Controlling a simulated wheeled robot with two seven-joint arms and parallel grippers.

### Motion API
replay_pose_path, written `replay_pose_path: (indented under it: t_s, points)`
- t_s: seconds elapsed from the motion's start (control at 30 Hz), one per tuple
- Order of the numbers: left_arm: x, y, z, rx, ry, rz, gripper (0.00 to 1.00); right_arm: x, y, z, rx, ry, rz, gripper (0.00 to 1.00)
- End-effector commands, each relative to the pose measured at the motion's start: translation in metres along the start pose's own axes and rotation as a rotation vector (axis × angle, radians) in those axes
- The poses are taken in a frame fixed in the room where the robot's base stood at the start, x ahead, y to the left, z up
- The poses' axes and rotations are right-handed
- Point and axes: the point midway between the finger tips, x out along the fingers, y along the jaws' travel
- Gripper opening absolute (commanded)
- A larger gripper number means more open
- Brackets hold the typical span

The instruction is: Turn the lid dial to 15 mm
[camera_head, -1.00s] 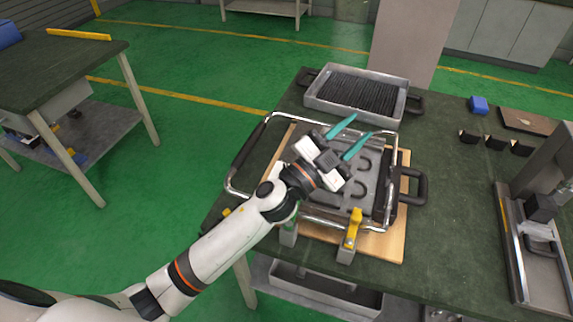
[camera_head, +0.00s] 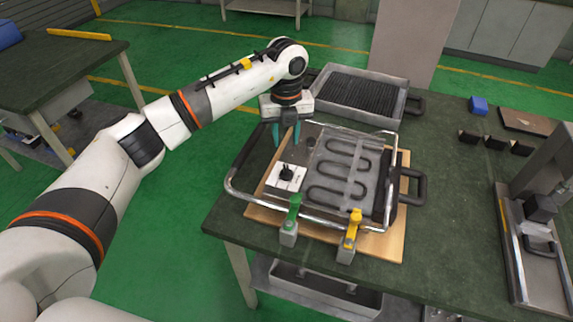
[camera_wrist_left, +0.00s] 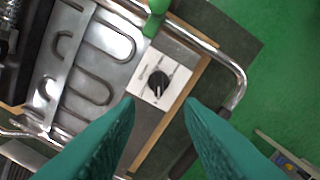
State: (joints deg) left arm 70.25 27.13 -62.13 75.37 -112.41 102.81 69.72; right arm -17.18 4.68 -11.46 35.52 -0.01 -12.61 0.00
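The lid dial (camera_head: 286,174) is a black knob on a white marked plate at the left of the heating device. In the left wrist view the dial (camera_wrist_left: 158,84) lies ahead of the fingertips, with a pale pointer mark on it; the scale is too small to read. The metal lid plate (camera_head: 325,195) carries a dark serpentine heating element (camera_head: 340,168). My left gripper (camera_head: 286,139) points down above the far left of the device, behind the dial. Its teal fingers (camera_wrist_left: 160,108) are apart with nothing between them. My right gripper is not in view.
A tubular metal frame with a black handle (camera_head: 419,187) surrounds the lid. A green clamp (camera_head: 294,212) and a yellow clamp (camera_head: 353,230) stand at the front edge. A tray of black rods (camera_head: 350,116) stands behind. The table's right side holds a metal fixture (camera_head: 540,215).

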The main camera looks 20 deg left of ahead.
Motion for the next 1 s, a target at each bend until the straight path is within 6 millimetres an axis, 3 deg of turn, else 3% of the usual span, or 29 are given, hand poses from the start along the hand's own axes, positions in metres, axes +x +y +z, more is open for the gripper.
replay_pose_path:
  t_s: [0.5, 0.7, 0.97, 1.0]
  points:
    - [0.093, 0.002, 0.002, 0.004, -0.005, 0.003, 0.35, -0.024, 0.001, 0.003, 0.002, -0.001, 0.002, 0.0]
    - [0.107, 0.002, 0.002, 0.005, -0.003, 0.004, 0.35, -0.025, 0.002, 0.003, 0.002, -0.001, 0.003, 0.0]
    - [0.108, 0.002, 0.002, 0.005, -0.003, 0.005, 0.35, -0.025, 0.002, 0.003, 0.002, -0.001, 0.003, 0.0]
    - [0.108, 0.002, 0.002, 0.005, -0.003, 0.005, 0.3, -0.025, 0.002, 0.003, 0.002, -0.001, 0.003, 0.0]
